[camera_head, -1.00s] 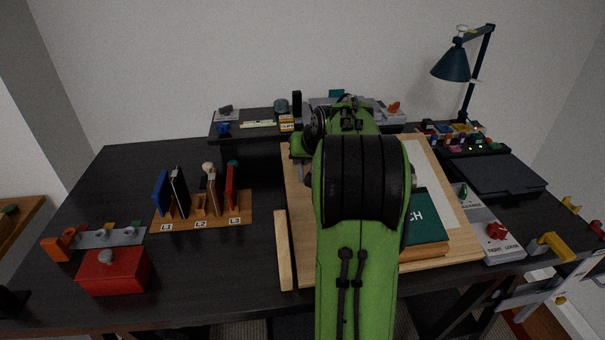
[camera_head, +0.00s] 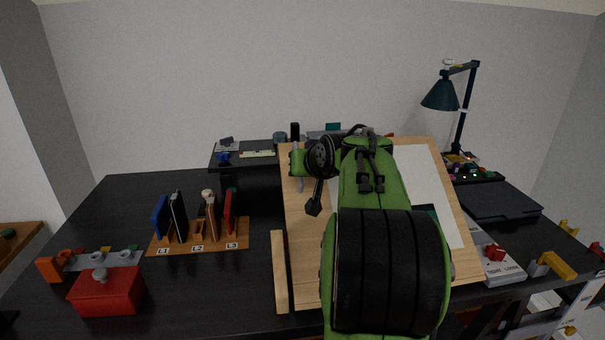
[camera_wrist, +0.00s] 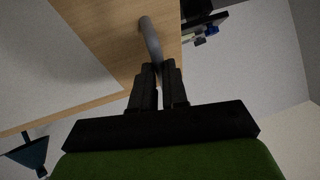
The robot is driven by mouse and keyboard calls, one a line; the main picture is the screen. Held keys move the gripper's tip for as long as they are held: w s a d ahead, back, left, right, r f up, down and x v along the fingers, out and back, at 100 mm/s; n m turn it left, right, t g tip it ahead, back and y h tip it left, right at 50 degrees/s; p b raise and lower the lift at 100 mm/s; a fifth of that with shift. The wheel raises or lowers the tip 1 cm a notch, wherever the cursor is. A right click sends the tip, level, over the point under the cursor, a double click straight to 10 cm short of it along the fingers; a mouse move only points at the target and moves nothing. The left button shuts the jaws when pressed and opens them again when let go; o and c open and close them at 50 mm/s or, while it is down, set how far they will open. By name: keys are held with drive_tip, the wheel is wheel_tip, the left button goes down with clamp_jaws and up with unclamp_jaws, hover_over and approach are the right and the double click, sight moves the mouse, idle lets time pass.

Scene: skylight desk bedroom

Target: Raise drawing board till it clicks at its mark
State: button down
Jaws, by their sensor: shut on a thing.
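The wooden drawing board (camera_head: 460,235) stands tilted on the desk in the head view, its far edge raised. A pale sheet (camera_head: 428,185) lies on it. My arm covers much of its middle. A grey handle (camera_head: 299,182) is at the board's upper left. In the wrist view the handle (camera_wrist: 150,38) runs from the board's wooden face (camera_wrist: 100,30) down between my fingertips. My gripper (camera_wrist: 160,68) is shut on the handle. The fingers are hard to make out in the head view. A grey panel (camera_head: 500,268) with a red knob and partly readable lettering lies right of the board.
A loose wooden strip (camera_head: 281,270) lies along the board's left side. Left of it are a book rack (camera_head: 200,242) and a red box (camera_head: 107,292). A teal lamp (camera_head: 441,96) and a dark flat pad (camera_head: 497,200) are at right. The back-left desk is clear.

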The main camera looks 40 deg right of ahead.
drive_tip(key=shift+r, duration=0.2)
drive_tip(key=c, duration=1.1)
unclamp_jaws()
drive_tip(key=shift+f, duration=0.1)
drive_tip(key=shift+c, duration=0.2)
drive_tip(key=p+v, duration=0.2)
drive_tip(key=v, duration=1.3)
drive_tip(key=shift+s+a, duration=0.25)
drive_tip(key=shift+s, duration=0.1)
